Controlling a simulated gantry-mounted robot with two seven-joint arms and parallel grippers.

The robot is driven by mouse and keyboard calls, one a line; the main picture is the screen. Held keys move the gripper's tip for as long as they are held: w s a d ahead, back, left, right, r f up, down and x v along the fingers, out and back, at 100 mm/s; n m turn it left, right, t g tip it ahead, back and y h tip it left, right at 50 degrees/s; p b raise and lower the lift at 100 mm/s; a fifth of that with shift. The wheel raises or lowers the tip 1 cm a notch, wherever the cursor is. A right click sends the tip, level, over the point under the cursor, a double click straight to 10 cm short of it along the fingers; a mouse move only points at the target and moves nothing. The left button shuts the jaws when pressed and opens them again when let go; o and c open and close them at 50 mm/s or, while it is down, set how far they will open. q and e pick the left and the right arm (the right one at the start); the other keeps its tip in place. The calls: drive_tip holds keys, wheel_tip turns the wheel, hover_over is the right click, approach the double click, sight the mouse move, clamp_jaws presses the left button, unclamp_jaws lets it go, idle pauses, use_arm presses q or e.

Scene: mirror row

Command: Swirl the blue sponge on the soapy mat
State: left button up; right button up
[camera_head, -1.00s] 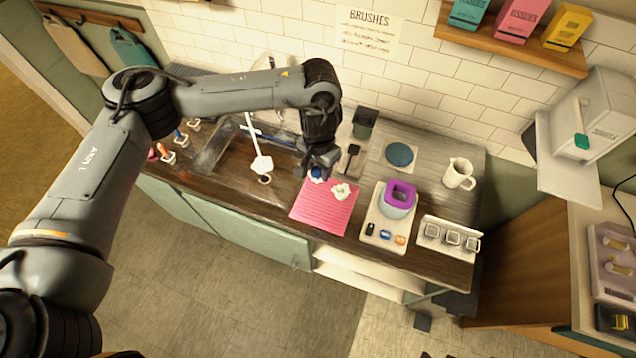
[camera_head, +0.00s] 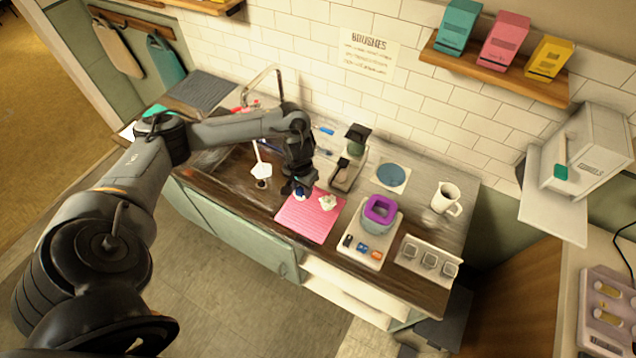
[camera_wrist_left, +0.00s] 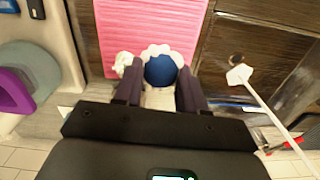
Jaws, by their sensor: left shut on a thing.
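The pink soapy mat (camera_head: 308,222) lies on the dark wooden counter. My left gripper (camera_head: 298,190) is over the mat's far-left part, fingers pointing down. It is shut on the round blue sponge (camera_wrist_left: 160,71), which shows between the two fingers in the left wrist view; a bit of it shows in the head view (camera_head: 300,195). White foam (camera_wrist_left: 158,50) rims the sponge at the mat. A separate white foam clump (camera_head: 327,203) sits on the mat just right of the sponge. I cannot tell how firmly the sponge presses on the mat. My right gripper is not in view.
A white tray (camera_head: 352,249) with a purple-rimmed tub (camera_head: 379,212) stands right of the mat. A white-headed brush (camera_head: 261,170) is to the left. A dark brush on a stand (camera_head: 347,170) is behind. The near part of the mat is clear.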

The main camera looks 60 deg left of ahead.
use_arm(q)
drive_tip(key=shift+s+f, duration=0.35)
drive_tip(key=shift+s+f+b, duration=0.1)
drive_tip(key=shift+f+b, duration=0.2)
drive_tip(key=shift+f, duration=0.15)
drive_tip(key=shift+f+b, duration=0.5)
drive_tip(key=shift+f, duration=0.15)
wheel_tip(320, 180, down, 4)
drive_tip(key=b, duration=0.4)
